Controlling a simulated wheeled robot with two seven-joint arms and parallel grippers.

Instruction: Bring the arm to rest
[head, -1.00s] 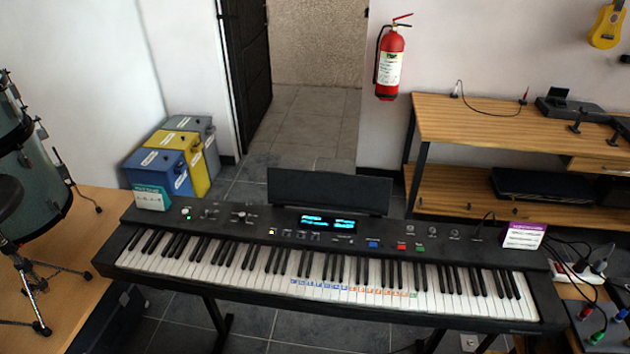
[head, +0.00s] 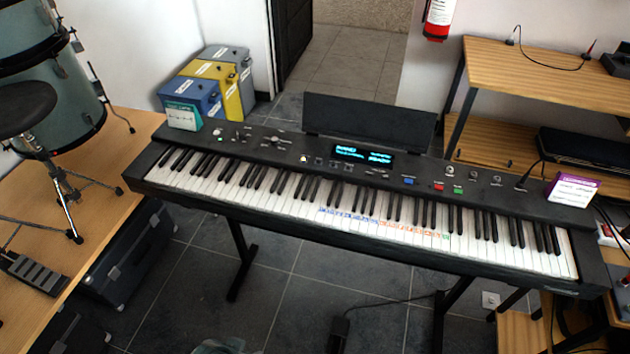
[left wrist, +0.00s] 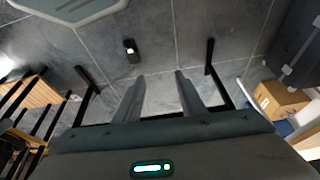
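My left gripper (left wrist: 159,76) shows in the left wrist view with its two fingers apart and nothing between them. Bare dark floor tiles lie beyond the fingertips. Neither gripper is in the head view, and my right gripper is in no view. A black keyboard (head: 345,165) with a lit display stands on dark legs in the middle of the head view. Dark stand legs (left wrist: 88,90) also show to either side of the fingers in the left wrist view.
A drum stool (head: 28,108) and drums stand on a wooden platform (head: 98,213) at left. Colored bins (head: 195,97) stand behind the keyboard. A wooden shelf (head: 545,65) is at right. A small pedal (head: 338,332) lies on the floor, which is otherwise mostly clear in front.

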